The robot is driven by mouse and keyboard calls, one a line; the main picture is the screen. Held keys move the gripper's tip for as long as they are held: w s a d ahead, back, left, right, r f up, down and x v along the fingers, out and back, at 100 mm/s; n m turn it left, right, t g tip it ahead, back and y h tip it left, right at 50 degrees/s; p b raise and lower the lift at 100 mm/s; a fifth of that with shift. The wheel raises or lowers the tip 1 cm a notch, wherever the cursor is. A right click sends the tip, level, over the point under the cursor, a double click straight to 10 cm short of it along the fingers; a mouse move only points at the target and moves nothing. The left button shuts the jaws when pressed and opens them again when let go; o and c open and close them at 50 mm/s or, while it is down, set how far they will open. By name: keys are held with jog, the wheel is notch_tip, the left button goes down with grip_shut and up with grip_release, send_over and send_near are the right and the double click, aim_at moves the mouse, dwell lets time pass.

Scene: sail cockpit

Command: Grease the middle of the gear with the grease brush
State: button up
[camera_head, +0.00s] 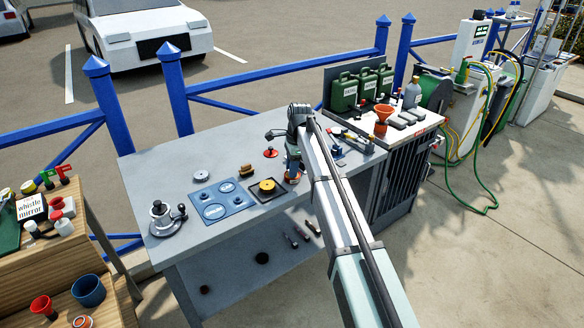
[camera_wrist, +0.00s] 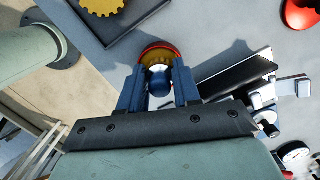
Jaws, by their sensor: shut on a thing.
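The yellow gear (camera_head: 267,185) lies on a dark square plate (camera_head: 257,197) near the front of the grey bench. In the wrist view the gear (camera_wrist: 102,5) is cut off by the top edge. My gripper (camera_head: 293,170) is to the right of the gear, low over the bench. In the wrist view my gripper (camera_wrist: 159,84) is shut on a dark rounded handle, seen end-on, which seems to be the grease brush (camera_wrist: 160,86). Just beyond the fingertips is a red-rimmed round pot (camera_wrist: 157,52) with yellowish contents. The brush's bristles are hidden, and I cannot tell whether they touch the pot.
A blue mat (camera_head: 222,203) with round parts lies left of the gear. A metal device (camera_head: 162,217) stands at the bench's left end. A red-topped item (camera_head: 271,153) stands behind my gripper's left side. Green cans (camera_head: 344,92) and a red funnel (camera_head: 383,116) stand on the right cabinet.

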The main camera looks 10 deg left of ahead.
dwell(0.3)
jog(key=shift+r, duration=3.45)
